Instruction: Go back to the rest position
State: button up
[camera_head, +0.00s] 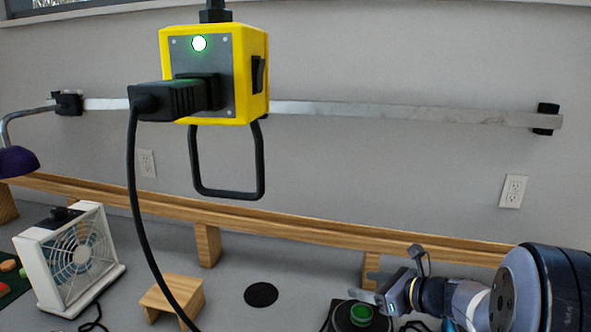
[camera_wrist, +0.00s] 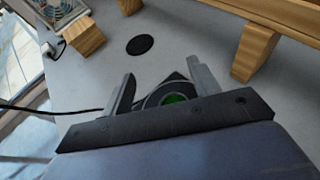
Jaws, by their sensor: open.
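My gripper (camera_head: 376,286) is at the lower right of the head view, above the grey table. In the wrist view its two fingers (camera_wrist: 155,92) stand apart with nothing held between them. A black device with a round green button (camera_head: 361,314) lies on the table just below my gripper. The green button also shows between the fingers in the wrist view (camera_wrist: 175,99), partly hidden by the gripper body.
A yellow power box (camera_head: 247,75) hangs with a black plug and cable. A white fan (camera_head: 75,262), a small wooden stool (camera_head: 172,296) and a black disc (camera_head: 261,294) are on the table. A wooden rail (camera_head: 290,227) runs along the back.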

aim_at(365, 312)
jog(key=f, duration=0.2)
jog(key=f+b, duration=0.1)
jog(key=f, duration=0.5)
jog(key=shift+s+d, duration=0.25)
jog(key=shift+v, duration=0.85)
jog(key=shift+s+d, duration=0.35)
